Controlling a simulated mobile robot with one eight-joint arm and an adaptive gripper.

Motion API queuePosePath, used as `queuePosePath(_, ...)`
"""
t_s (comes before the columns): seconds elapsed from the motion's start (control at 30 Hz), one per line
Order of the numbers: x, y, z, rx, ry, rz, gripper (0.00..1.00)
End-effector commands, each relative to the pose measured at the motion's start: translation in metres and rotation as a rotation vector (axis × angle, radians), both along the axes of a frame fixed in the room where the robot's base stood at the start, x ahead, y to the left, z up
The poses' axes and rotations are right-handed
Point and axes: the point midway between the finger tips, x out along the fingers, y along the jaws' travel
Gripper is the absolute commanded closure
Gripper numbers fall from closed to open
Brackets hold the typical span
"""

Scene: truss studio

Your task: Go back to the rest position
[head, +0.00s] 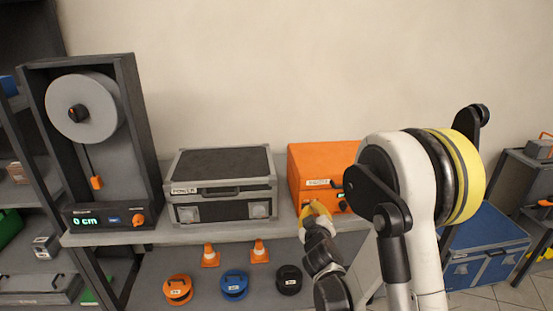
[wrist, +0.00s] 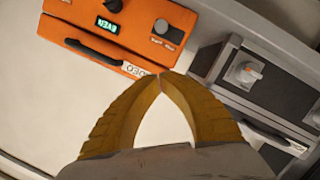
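My gripper (head: 314,208) is in front of the lower left part of an orange box (head: 308,160) on the shelf, in the head view. In the wrist view my gripper (wrist: 161,76) has its two yellow fingertips together, with nothing visible between them. The tips overlap the edge of the orange box (wrist: 115,45) in that view; I cannot tell whether they touch it. The box has a dark handle, a knob and a small green display. My raised arm hides part of the shelf to the right in the head view.
A grey case (head: 222,207) stands left of the orange box, and a tall reel unit (head: 140,150) farther left. Two cones (head: 259,252) and several discs (head: 235,285) lie on the lower shelf. A blue case (head: 485,262) is at right.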

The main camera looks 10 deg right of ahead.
Motion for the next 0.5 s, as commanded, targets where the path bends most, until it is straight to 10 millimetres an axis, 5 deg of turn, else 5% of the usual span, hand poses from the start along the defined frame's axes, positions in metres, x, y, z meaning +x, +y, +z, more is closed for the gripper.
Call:
queuePosePath(0.27, -0.041, -0.022, 0.056, 0.130, 0.126, -0.097, 1.00)
queuePosePath(0.5, -0.123, -0.031, 0.092, 0.289, 0.298, -0.180, 1.00)
